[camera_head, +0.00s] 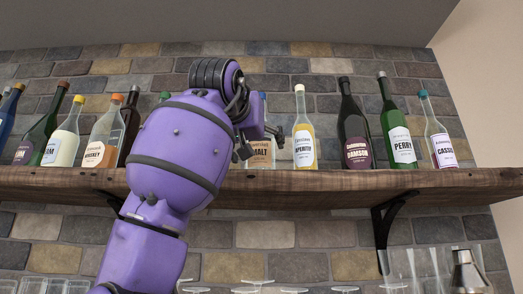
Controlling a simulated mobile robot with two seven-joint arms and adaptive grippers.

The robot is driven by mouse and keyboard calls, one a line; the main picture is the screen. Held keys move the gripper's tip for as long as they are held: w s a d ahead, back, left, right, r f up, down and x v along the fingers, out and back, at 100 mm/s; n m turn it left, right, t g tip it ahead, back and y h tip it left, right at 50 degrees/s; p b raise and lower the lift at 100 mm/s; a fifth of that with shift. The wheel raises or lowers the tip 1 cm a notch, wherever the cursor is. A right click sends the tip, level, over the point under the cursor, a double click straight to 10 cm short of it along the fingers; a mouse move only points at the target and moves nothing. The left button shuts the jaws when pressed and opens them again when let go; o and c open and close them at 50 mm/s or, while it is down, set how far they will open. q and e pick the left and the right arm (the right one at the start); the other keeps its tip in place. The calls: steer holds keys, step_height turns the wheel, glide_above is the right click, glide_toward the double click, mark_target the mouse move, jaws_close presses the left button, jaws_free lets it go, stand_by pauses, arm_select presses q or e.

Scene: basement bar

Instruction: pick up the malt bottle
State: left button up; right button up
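The malt bottle (262,153) stands on the wooden shelf (330,182). Its lower label with "MALT" shows, along with a bit of blue at its top. My purple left arm hides much of the rest. My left gripper (260,138) is at the bottle's upper part, with one dark finger near its left side and the other near its right side. Whether the fingers touch the glass cannot be told. My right gripper is not in view.
The aperitif bottle (303,135) stands close to the right of the malt bottle. Damson (358,150), Perry (403,150) and Cassis (441,150) bottles stand farther right. The whiskey bottle (102,150) and others stand left. Glasses and a shaker (466,272) show below; a stone wall is behind.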

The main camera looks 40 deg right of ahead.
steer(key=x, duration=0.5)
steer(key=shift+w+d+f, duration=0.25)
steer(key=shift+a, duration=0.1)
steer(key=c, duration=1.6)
